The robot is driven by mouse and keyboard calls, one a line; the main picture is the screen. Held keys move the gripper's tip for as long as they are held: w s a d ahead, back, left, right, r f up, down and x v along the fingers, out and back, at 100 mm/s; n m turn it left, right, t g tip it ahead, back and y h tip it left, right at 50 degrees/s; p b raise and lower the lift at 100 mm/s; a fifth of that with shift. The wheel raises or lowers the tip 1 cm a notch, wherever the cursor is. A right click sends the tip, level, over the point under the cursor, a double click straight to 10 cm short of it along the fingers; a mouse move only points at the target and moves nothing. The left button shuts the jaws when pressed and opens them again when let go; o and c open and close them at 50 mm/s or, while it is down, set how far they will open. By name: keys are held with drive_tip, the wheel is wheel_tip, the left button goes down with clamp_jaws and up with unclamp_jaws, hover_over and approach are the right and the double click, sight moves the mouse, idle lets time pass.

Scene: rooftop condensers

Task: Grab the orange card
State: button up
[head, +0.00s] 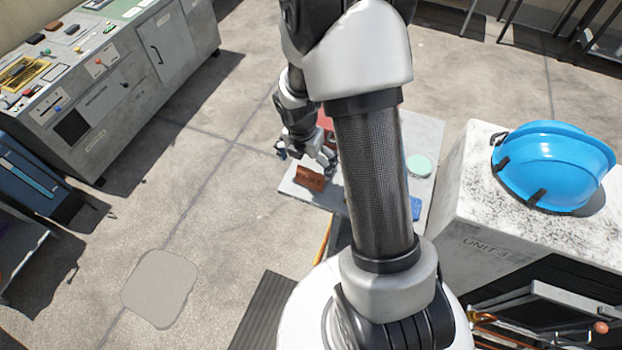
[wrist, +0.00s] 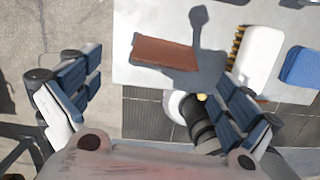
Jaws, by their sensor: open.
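The orange card (head: 310,178), a brownish-orange rectangle, is at the near left corner of a small grey table (head: 427,133). In the wrist view the card (wrist: 165,53) shows whole near the table's edge, with a dark shadow beside it. My gripper (head: 322,160) is just beyond the card in the head view. In the wrist view my gripper (wrist: 160,98) is open, its blue-padded fingers wide apart at left and right. Nothing is between them, and the card appears ahead of the gap, not touched.
The table also bears a mint round item (head: 419,165), a blue block (head: 416,208) and a red item (head: 325,120) partly hidden by my arm. A condenser unit with a blue hard hat (head: 553,168) stands at right.

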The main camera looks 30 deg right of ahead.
sight(311, 171)
drive_tip(key=f+b, duration=0.1)
drive_tip(key=f, duration=0.1)
drive_tip(key=f+b, duration=0.1)
drive_tip(key=f, duration=0.1)
drive_tip(key=d+f+b, duration=0.1)
drive_tip(key=f, duration=0.1)
drive_tip(key=shift+d+f, duration=0.1)
drive_tip(key=shift+f, duration=0.2)
drive_tip(key=shift+r, duration=0.1)
drive_tip(key=shift+c, duration=0.5)
drive_tip(key=c, duration=1)
